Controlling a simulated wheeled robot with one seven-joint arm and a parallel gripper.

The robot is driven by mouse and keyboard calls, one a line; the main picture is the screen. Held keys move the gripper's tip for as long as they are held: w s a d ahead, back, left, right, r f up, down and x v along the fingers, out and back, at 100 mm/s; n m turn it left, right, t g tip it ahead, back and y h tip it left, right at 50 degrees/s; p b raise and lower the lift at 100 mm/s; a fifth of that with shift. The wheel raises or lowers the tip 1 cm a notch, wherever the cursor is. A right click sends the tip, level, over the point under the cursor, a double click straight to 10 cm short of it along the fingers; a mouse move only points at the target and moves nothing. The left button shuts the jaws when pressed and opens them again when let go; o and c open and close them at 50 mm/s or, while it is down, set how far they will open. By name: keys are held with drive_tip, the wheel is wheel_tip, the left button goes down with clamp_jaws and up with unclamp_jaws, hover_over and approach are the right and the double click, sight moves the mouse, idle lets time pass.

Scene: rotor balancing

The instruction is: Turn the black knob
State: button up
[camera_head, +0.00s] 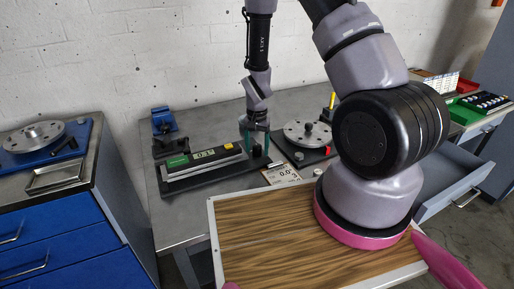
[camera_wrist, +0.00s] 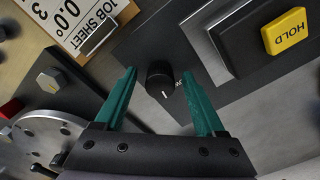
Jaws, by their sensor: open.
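The black knob (camera_wrist: 160,80) stands on a dark panel in the wrist view, with a white pointer mark on its face. My gripper (camera_wrist: 166,90) is open, with one green finger on each side of the knob and a visible gap on both sides. In the head view my gripper (camera_head: 255,148) points down at the right end of the dark instrument base (camera_head: 205,179). The knob is hard to make out there between the fingers.
A yellow HOLD button (camera_wrist: 287,32) and a job sheet (camera_wrist: 88,22) lie near the knob. A disc rotor (camera_head: 307,133) stands to the right of my gripper. A blue vise-like fixture (camera_head: 163,122) stands at the back left.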

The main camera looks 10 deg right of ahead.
sight(257, 146)
clamp_jaws()
drive_tip(key=shift+n, duration=1)
unclamp_jaws()
wheel_tip(257, 146, up, 11)
drive_tip(key=shift+f, duration=0.15)
